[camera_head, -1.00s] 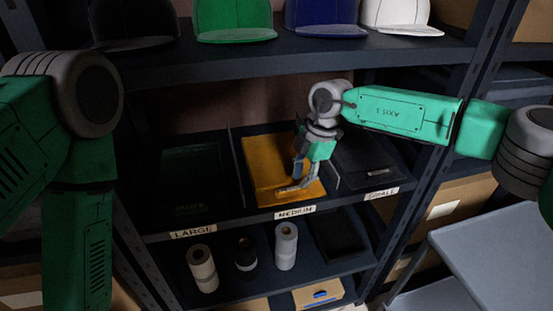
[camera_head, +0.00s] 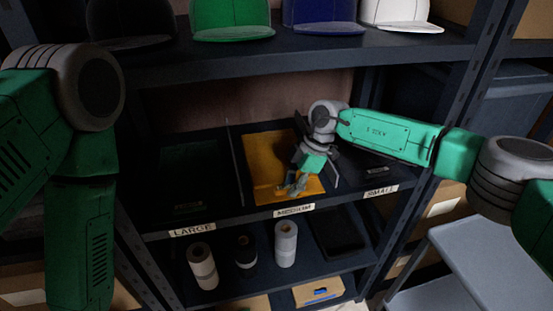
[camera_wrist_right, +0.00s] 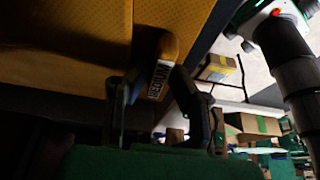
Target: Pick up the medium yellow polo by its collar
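The medium yellow polo (camera_head: 262,165) lies folded on the middle shelf, behind the MEDIUM label (camera_head: 294,211). It also shows as yellow cloth in the right wrist view (camera_wrist_right: 60,45). My right gripper (camera_head: 294,190) reaches down to its front part. In the right wrist view, the two fingers of my right gripper (camera_wrist_right: 160,85) close in on either side of a raised yellow fold at the collar, which bears a MEDIUM tag (camera_wrist_right: 159,80); the fingertips appear to touch it. My left arm is at the left of the head view; its gripper is out of frame.
A divider stands left of the polo, with a dark stack (camera_head: 188,180) behind the LARGE label. More dark cloth (camera_head: 372,165) lies behind the SMALL label. Caps line the shelf above (camera_head: 290,48). Rolls (camera_head: 285,245) and a box stand below. A grey cart (camera_head: 500,260) is at right.

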